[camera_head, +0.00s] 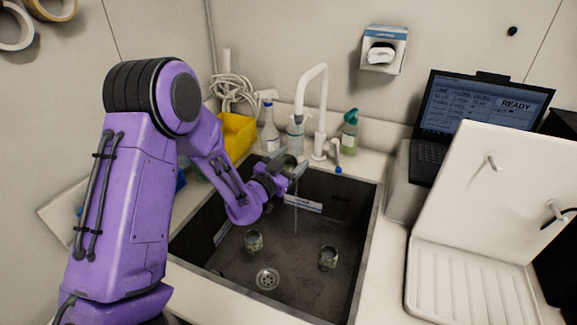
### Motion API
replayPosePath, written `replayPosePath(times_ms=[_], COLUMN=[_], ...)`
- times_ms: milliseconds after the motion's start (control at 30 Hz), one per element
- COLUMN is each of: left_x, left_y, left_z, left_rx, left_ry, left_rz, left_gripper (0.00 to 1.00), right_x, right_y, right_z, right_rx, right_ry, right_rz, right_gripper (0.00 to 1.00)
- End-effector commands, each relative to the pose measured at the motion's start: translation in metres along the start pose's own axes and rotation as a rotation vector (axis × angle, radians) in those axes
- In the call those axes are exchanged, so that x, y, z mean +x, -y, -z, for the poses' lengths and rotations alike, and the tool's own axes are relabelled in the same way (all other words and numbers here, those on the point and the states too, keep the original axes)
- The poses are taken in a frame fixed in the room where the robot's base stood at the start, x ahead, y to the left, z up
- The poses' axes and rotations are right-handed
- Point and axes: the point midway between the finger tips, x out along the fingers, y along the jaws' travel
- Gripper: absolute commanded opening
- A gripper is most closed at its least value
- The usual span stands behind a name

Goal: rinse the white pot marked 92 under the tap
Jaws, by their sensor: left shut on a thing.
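My left gripper (289,172) reaches over the back of the sink, just below the tap's spout. It is shut on a small pot (284,161), mostly hidden by the jaws; its colour looks dull grey-green and no number is readable. The white tap (323,110) arches over from the back rim, its spout end close above the pot. A thin pale line like running water (296,214) drops below the gripper into the sink. Two small pots, one at left (253,241) and one at right (328,258), stand on the sink floor. My right gripper is out of view.
The dark sink (306,285) has a round drain (267,279). To the right are a white ribbed drainer (468,283) and a laptop (482,107) reading READY.

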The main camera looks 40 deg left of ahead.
Motion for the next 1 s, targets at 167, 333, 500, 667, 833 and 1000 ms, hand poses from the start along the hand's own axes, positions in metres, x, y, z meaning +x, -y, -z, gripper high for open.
replayPosePath(times_ms=[167,333,500,667,833,1000], left_x=[0.019,0.035,0.045,0.049,0.049,0.048], left_y=[0.007,0.013,0.017,0.018,0.018,0.018], left_z=[-0.009,-0.015,-0.018,-0.018,-0.018,-0.018], left_rx=[0.001,0.0,-0.001,0.0,0.0,-0.001], left_ry=[-0.001,-0.001,-0.001,0.0,0.0,0.0], left_rz=[0.0,0.001,0.0,0.0,0.0,0.0], left_gripper=[0.32,0.32,0.32,0.32,0.32,0.32], right_x=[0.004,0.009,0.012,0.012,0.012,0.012], right_y=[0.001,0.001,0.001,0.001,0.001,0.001], right_z=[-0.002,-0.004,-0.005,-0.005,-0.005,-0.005], right_rx=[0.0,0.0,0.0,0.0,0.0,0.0], right_ry=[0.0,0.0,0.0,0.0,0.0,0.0], right_rz=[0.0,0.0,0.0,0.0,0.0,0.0], right_gripper=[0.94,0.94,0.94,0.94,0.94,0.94])
